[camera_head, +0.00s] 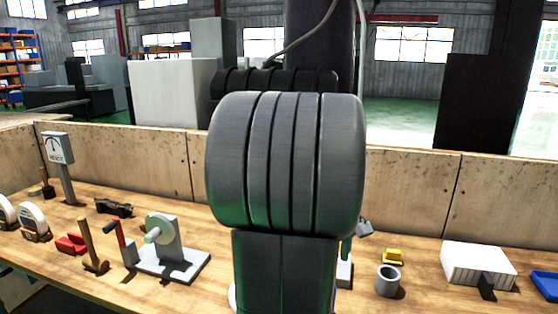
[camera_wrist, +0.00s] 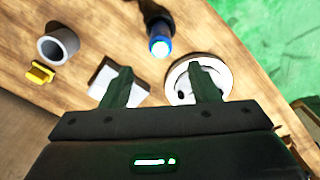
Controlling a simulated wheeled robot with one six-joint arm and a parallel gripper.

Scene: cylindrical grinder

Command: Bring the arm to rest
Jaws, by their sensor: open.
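My gripper (camera_wrist: 163,88) shows in the wrist view with its two dark fingers spread apart and nothing between them. It points down over the wooden bench (camera_wrist: 105,25). A white block (camera_wrist: 103,82) lies behind the left finger and a round white dish-like part (camera_wrist: 178,82) behind the right finger; both are partly covered. A dark cylinder with a blue end (camera_wrist: 160,45) lies beyond, between the fingers. In the head view my arm fills the middle and hides the gripper and part of the bench.
A grey cup (camera_head: 388,280) and a yellow block (camera_head: 393,256) are right of my arm, near a white ribbed block (camera_head: 478,264) and a blue tray (camera_head: 546,284). Left are a grinder-like fixture (camera_head: 172,248), a mallet (camera_head: 93,250), a red block (camera_head: 72,244) and a gauge (camera_head: 58,150). Wooden panels (camera_head: 410,185) back the bench.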

